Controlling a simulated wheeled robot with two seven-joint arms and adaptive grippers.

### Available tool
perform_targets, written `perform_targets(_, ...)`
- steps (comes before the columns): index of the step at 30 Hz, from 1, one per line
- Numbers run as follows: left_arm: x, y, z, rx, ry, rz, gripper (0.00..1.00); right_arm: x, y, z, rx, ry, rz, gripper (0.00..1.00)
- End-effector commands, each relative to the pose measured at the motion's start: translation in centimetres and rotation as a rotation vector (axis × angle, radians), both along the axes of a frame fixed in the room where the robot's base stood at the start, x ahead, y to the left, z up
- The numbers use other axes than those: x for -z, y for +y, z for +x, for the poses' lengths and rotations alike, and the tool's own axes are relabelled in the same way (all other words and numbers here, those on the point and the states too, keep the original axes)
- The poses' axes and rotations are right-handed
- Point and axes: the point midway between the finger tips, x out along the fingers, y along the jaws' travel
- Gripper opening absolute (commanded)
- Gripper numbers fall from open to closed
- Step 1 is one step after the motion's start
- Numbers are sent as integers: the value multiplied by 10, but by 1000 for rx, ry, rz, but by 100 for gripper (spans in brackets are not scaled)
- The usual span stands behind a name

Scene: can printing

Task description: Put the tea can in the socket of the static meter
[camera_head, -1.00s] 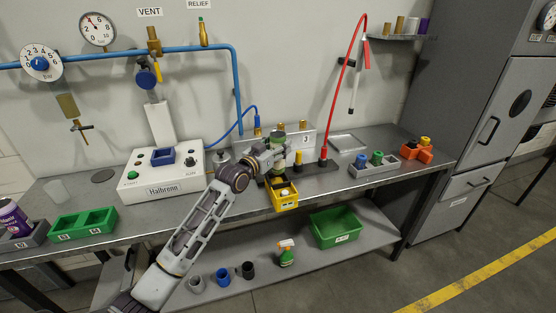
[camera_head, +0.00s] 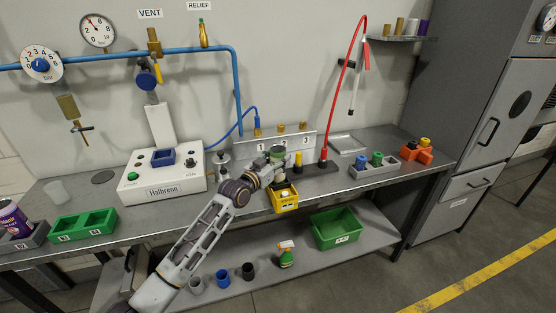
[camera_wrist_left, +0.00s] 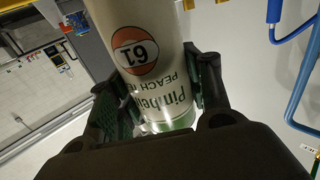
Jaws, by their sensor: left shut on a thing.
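The tea can is white and green with an orange round "61" mark and "PEACH" lettering. It stands between the fingers of my left gripper (camera_head: 276,161). The can (camera_wrist_left: 150,60) fills the middle of the left wrist view, with a dark finger on each side. In the head view the gripper hides part of it, above the back of a yellow bin. The static meter seems to be the white box (camera_head: 160,184) marked "Halbrenn", with a blue square socket (camera_head: 163,157) on top. The socket looks empty and lies left of the gripper. My right gripper is not in view.
The yellow bin (camera_head: 285,203) is at the bench's front edge. A red-cabled stand (camera_head: 323,166) is to the right. A grey tray with coloured cups (camera_head: 375,169) stands further right. A green two-pocket holder (camera_head: 83,226) is at left. A blue cable (camera_head: 232,126) runs behind the meter.

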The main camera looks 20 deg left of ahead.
Motion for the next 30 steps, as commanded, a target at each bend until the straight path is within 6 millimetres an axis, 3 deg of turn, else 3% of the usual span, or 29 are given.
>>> perform_targets(12,4,0,0,0,1,0,40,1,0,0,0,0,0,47)
perform_targets(13,3,0,0,0,1,0,52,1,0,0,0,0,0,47)
perform_targets(18,3,0,0,0,1,0,71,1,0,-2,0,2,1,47)
perform_targets(30,1,0,0,0,0,0,71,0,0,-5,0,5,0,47)
